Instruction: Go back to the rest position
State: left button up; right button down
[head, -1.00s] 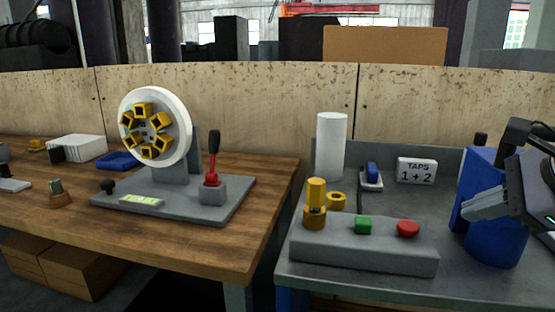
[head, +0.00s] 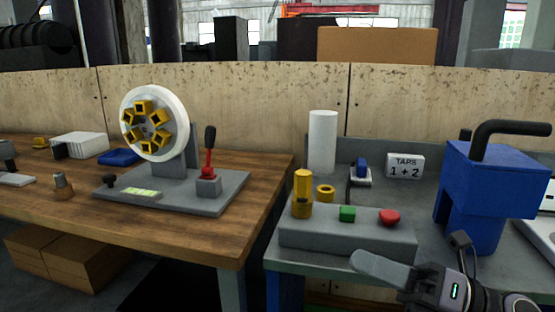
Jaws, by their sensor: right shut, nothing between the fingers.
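My right gripper (head: 362,260) shows at the bottom right, in front of the grey control box (head: 345,244). Its fingers are together with nothing between them, and they point left. It appears nearer to me than the box; I cannot tell the exact gap. My left gripper is not in view.
A blue machine with a black handle (head: 490,190) stands on the grey bench right of the gripper. The box carries a yellow post (head: 303,192), green button (head: 347,214) and red button (head: 389,217). A wheel fixture (head: 155,123) stands on the wooden table (head: 190,236).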

jog(key=d+f+m+t+h, duration=0.3)
jog(key=f+m+t+h, duration=0.4)
jog(key=m, duration=0.7)
jog(key=d+f+m+t+h, duration=0.3)
jog(key=f+m+h, duration=0.2)
jog(key=f+m, duration=0.65)
jog(key=s+f+m+g+h, duration=0.2)
jog(key=s+f+m+g, duration=0.1)
jog(key=s+f+m, duration=0.4)
jog(key=s+f+m+g+h, duration=0.2)
jog(key=s+f+m+g, duration=0.25)
jog(key=f, duration=0.45)
notch_tip(320, 180, up, 10)
jog(key=s+d+p, duration=0.1)
jog(key=s+p, duration=0.1)
jog(key=p, duration=1.1)
jog(key=shift+d+f+h, duration=0.25)
jog(key=shift+h, duration=0.15)
